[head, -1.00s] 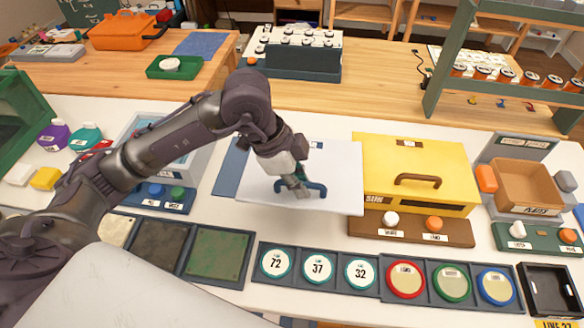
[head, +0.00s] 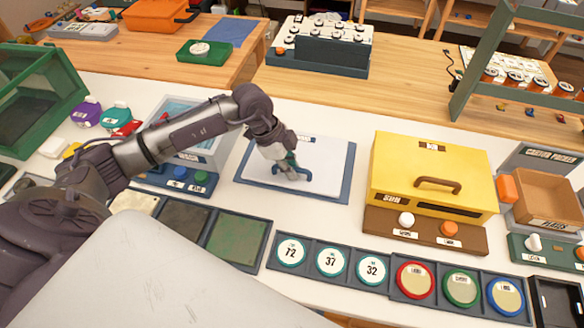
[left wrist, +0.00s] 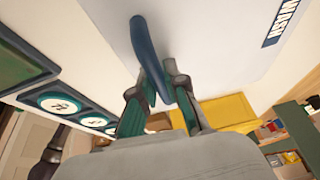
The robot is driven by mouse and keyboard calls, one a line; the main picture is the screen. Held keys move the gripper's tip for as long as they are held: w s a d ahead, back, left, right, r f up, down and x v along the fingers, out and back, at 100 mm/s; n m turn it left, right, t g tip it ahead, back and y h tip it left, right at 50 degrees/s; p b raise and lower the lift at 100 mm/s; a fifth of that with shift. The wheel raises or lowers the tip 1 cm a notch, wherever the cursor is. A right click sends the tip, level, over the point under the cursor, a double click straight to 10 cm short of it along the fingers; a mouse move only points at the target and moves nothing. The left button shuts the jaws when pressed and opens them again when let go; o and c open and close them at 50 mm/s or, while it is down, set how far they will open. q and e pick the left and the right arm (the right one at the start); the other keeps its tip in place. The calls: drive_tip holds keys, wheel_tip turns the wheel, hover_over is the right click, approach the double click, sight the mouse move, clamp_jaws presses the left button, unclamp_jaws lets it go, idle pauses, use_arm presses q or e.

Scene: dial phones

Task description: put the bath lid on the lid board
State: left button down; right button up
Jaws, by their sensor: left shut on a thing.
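The bath lid (head: 325,158) is a flat white plate with a dark blue handle (head: 304,180). It lies over the blue-grey lid board (head: 347,178), whose border shows along the lid's right and near sides. I cannot tell whether the lid touches the board. My left gripper (head: 290,170) is shut on the handle from above. In the left wrist view, the fingers (left wrist: 160,78) close around the blue handle (left wrist: 146,42), and the white lid (left wrist: 215,35) with a "WASH" label fills the background. My right gripper is not in view.
The open bath (head: 212,150) stands left of the board, partly behind my arm. A yellow box (head: 400,160) with a brown handle stands to the right. Dark plates (head: 238,240) and a row of numbered discs (head: 331,262) lie in front. White table shows between board and yellow box.

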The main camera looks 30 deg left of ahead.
use_arm(q)
drive_tip(key=shift+f, duration=0.4)
drive_tip(key=c, duration=1.2)
unclamp_jaws()
drive_tip(key=shift+a+r, duration=0.2)
drive_tip(key=shift+r, duration=0.25)
drive_tip(key=b+v, duration=0.1)
drive_tip(key=v, duration=0.9)
drive_tip(key=shift+a+r+b, duration=0.1)
drive_tip(key=shift+b, duration=0.3)
drive_tip(key=shift+s+r, duration=0.15)
drive_tip(key=shift+r, duration=0.2)
